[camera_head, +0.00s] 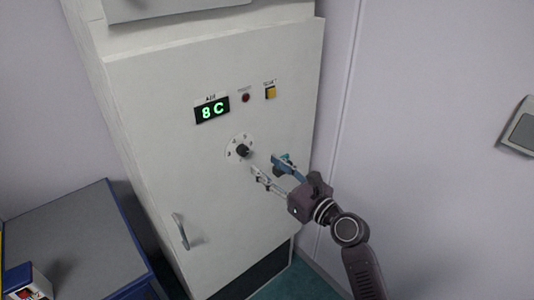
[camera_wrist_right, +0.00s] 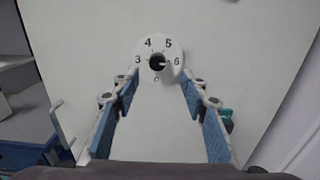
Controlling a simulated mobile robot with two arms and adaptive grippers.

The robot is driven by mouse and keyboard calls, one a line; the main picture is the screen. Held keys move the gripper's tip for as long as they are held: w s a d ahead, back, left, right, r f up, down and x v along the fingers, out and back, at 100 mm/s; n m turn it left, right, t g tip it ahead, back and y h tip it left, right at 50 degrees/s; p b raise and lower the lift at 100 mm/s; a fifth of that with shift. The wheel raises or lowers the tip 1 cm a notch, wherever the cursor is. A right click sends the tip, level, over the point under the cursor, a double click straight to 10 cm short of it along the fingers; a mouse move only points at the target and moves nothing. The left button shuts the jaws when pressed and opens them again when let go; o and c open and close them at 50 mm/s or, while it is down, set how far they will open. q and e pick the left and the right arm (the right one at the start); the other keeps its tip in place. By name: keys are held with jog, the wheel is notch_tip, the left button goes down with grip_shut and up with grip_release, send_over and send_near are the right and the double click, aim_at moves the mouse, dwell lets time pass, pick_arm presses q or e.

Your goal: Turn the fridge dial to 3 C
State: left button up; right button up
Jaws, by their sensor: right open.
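The fridge dial (camera_head: 242,151) is a black knob on a white round scale on the front of the white fridge (camera_head: 165,120). In the right wrist view the dial (camera_wrist_right: 157,62) shows the numbers 3, 4, 5 and 6, and the knob's light pointer is turned toward the 6. My right gripper (camera_head: 268,168) is open, with blue finger pads, just to the lower right of the dial. In the right wrist view the dial lies ahead, between the fingers and apart from them. My left gripper is not in view.
A red button (camera_head: 246,97) and a yellow switch (camera_head: 270,92) sit above the dial. A metal handle (camera_head: 181,231) is lower left on the door. A grey-topped bench (camera_head: 75,245) stands at the left. The wall (camera_head: 430,130) is close on the right.

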aim_at(245, 152)
jog(key=x, duration=0.7)
jog(key=shift+s+a+p, duration=0.2)
jog(key=shift+p, duration=0.15)
jog(key=shift+w+a, duration=0.15)
jog(key=shift+w, duration=0.1)
jog(key=shift+w+a, duration=0.3)
jog(key=shift+w, duration=0.05)
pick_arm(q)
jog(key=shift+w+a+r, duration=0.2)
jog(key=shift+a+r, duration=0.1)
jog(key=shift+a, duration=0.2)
pick_arm(e)
grip_shut()
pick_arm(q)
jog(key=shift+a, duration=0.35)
